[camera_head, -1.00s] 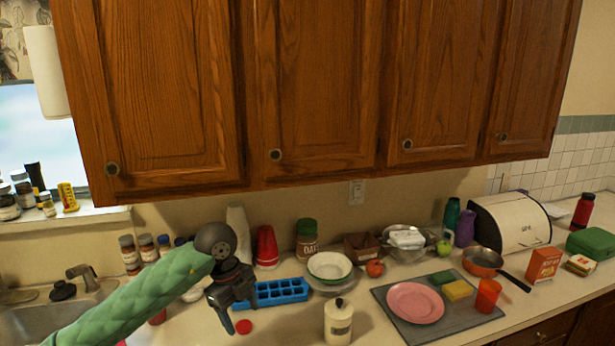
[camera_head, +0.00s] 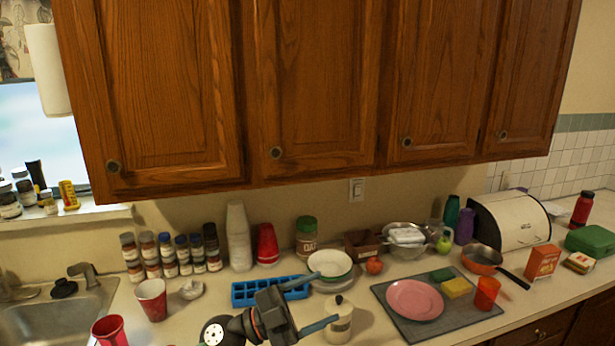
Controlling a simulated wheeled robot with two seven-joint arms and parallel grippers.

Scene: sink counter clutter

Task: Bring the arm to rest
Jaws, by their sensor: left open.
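My left gripper (camera_head: 325,298) is low in the middle of the head view, with its dark wrist at the bottom edge. Its two blue-grey fingers are apart and point to the right, with nothing held between them. In the picture, the upper finger overlaps the blue ice tray (camera_head: 258,291), and the lower finger overlaps the cream lidded canister (camera_head: 340,325). I cannot tell whether the fingers touch either one. The green-sleeved forearm is out of view. My right gripper is not in view.
A white bowl (camera_head: 329,263) stands behind the gripper. A red-and-white cup (camera_head: 151,299) and a red cup (camera_head: 110,331) stand by the sink (camera_head: 60,318). A grey mat (camera_head: 433,333) with a pink plate (camera_head: 415,299) lies to the right. Wooden cabinets (camera_head: 320,90) hang above.

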